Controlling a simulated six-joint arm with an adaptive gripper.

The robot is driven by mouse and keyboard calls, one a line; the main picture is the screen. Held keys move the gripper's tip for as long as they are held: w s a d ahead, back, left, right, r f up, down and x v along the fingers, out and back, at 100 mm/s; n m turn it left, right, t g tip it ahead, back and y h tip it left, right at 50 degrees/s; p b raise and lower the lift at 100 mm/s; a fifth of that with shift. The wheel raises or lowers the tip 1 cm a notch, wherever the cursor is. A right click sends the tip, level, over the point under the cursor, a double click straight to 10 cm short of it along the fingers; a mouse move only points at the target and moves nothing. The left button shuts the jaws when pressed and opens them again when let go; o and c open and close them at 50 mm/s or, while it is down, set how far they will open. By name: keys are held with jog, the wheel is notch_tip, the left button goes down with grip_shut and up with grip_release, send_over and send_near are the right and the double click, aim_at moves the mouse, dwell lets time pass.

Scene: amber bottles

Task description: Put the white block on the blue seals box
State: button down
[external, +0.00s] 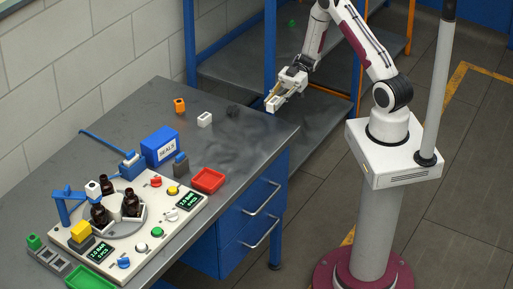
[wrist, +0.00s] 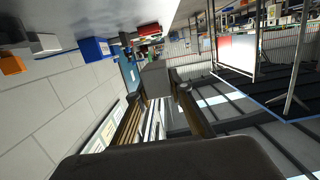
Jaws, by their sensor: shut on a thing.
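A white block (external: 204,119) stands on the grey bench, between the orange block and a dark lump; it also shows at the upper left of the wrist view (wrist: 45,43). The blue seals box (external: 160,146) stands further left on the bench, closed, with a bare top; it shows in the wrist view too (wrist: 95,49). My gripper (external: 272,104) is raised near the bench's right corner, away from both.
An orange block (external: 179,105) and a dark lump (external: 233,112) lie near the white block. A red tray (external: 208,180) and a control panel with amber bottles (external: 130,215) lie toward the front left. The bench's right part is mostly clear.

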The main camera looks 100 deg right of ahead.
jog(key=w+a+n+g+y, duration=0.2)
jog(key=w+a, duration=0.4)
jog(key=a, duration=0.2)
jog(key=w+a+r+m+t+h, duration=0.1)
jog(key=w+a+r, duration=0.15)
jog(key=w, duration=0.75)
jog(key=w+a+r+m+t+h, duration=0.1)
jog(key=w+a, duration=0.3)
jog(key=w, duration=0.6)
jog(key=w+r+m+t+h, duration=0.4)
jog(key=w+r+m+h, duration=0.1)
jog(key=w, duration=0.8)
jog(key=w+d+m+h, duration=0.3)
jog(key=d+h, duration=0.3)
jog(key=d, duration=0.3)
jog(key=shift+w+r+m+t, duration=0.2)
jog(key=shift+m+t, duration=0.2)
jog(key=shift+m, duration=0.2)
jog(key=shift+f, duration=0.1)
